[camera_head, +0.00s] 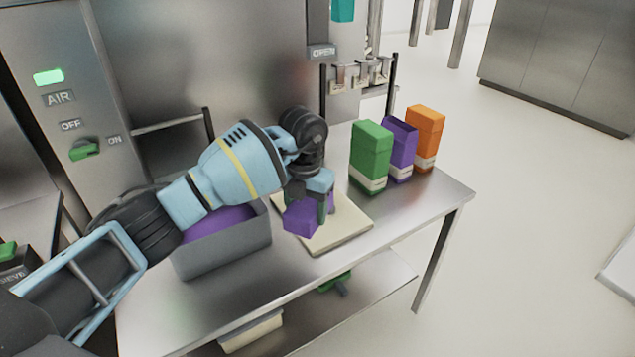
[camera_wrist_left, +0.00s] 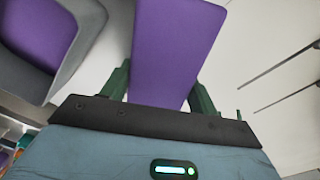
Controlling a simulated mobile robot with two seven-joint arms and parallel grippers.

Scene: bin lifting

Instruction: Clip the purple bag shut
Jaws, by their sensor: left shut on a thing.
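My left gripper (camera_head: 318,197) is shut on a purple block-shaped thing (camera_head: 300,219), held over the pale board on the table. In the left wrist view this purple thing (camera_wrist_left: 175,50) lies between the two green fingers and reaches past them. I cannot tell for sure whether it is a bag. A purple upright pack (camera_head: 399,146), dark at its top as if open, stands between a green pack (camera_head: 370,155) and an orange pack (camera_head: 425,135), to the right of the gripper. Small metal clip-like pieces (camera_head: 360,75) hang on a rack behind. My right gripper is out of view.
A grey bin (camera_head: 225,254) with purple contents stands at the left of the steel table (camera_head: 408,232), partly behind my left arm. The pale board (camera_head: 342,228) lies in the middle. A lower shelf (camera_head: 365,292) carries a green item. The table's front right is clear.

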